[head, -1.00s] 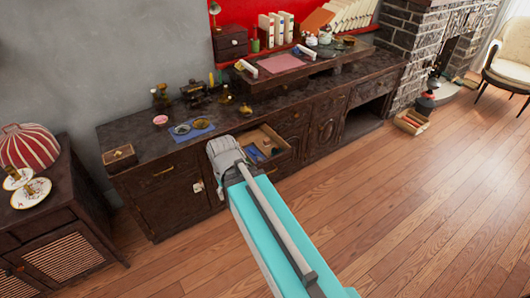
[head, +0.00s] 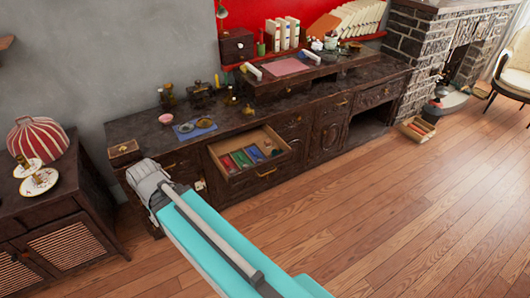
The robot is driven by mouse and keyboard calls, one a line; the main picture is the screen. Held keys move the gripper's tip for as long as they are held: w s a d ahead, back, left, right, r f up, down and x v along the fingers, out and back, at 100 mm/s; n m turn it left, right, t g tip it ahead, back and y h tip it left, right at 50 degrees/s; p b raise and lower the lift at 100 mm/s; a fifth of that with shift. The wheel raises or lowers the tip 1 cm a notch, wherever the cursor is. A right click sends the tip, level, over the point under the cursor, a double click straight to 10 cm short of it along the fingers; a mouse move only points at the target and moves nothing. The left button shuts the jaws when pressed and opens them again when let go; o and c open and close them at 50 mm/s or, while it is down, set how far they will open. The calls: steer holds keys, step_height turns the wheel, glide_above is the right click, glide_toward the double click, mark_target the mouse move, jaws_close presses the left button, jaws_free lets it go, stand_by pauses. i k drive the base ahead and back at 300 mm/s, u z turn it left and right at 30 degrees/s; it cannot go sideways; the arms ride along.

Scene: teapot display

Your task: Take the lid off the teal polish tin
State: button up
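On the dark sideboard, two small round pieces lie on a blue cloth (head: 195,133). One is a dark round piece (head: 186,127), the other a paler round piece (head: 204,123). They are too small to tell whether either is the teal polish tin or its lid. I cannot pick out a teal tin for sure anywhere. My arm reaches in from the bottom, and its grey end is in front of the sideboard's left part, left of the open drawer. My gripper's fingers do not show; the arm's end hides them or they are out of sight.
An open drawer (head: 285,158) sticks out and holds red, green and blue items. A pink round thing (head: 166,118) and a small wooden box (head: 124,151) stand on the sideboard top (head: 145,133). A side cabinet (head: 62,212) stands left. Floor (head: 400,200) is free at right.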

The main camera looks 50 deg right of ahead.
mark_target(275, 151)
steer(key=u, duration=0.6)
steer(key=k, duration=0.85)
steer(key=z, duration=1.6)
steer(key=i, duration=0.2)
steer(key=z, duration=0.2)
